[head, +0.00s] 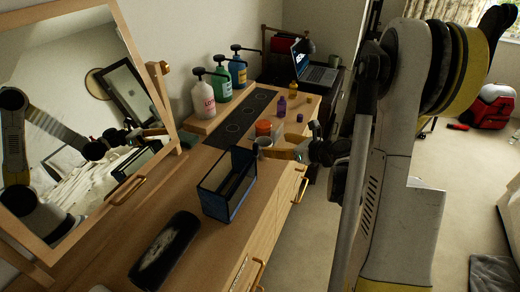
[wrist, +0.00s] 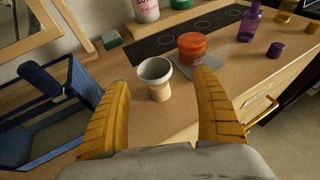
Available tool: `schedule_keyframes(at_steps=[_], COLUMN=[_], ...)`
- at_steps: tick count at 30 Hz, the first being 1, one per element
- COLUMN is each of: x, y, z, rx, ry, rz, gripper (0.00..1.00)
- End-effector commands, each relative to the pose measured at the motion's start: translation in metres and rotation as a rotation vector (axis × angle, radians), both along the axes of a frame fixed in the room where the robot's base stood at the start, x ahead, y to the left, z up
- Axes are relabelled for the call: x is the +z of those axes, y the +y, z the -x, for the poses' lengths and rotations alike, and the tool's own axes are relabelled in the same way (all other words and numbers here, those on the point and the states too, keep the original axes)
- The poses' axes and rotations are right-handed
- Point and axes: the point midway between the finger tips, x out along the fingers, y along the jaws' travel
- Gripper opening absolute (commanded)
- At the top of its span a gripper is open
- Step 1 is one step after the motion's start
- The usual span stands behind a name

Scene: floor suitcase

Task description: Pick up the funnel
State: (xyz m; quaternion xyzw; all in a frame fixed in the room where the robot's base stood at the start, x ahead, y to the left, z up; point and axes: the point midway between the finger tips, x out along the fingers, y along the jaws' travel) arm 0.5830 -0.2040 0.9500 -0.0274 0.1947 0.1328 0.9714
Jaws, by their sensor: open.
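A small grey-white tapered vessel with a wide open top, which I take for the funnel (wrist: 155,80), stands upright on the wooden dresser top in the wrist view. In the head view the funnel (head: 265,142) shows only in part, just beyond the fingers. My gripper (wrist: 161,88) is open, with one yellow finger to the left of the funnel and one to the right. The funnel is near the fingertips, with visible space on both sides. In the head view my gripper (head: 270,151) is low over the dresser's front edge.
An orange tub (wrist: 193,48) stands close behind the funnel on a grey square. A blue open-topped holder (wrist: 42,112) is left of my gripper. A purple bottle (head: 282,106) and purple cap (head: 300,118) are further off. Pump bottles (head: 221,83) stand on a shelf behind.

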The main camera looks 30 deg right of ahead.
Motion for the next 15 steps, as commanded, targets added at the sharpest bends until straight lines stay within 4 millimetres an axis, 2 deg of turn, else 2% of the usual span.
schedule_keyframes(at_steps=[8,15], x=[-0.008,-0.020], y=[0.009,0.023], z=[-0.019,-0.051], rx=[0.000,0.000], ry=[-0.001,-0.002], rz=[-0.003,-0.001], gripper=[0.77,0.77])
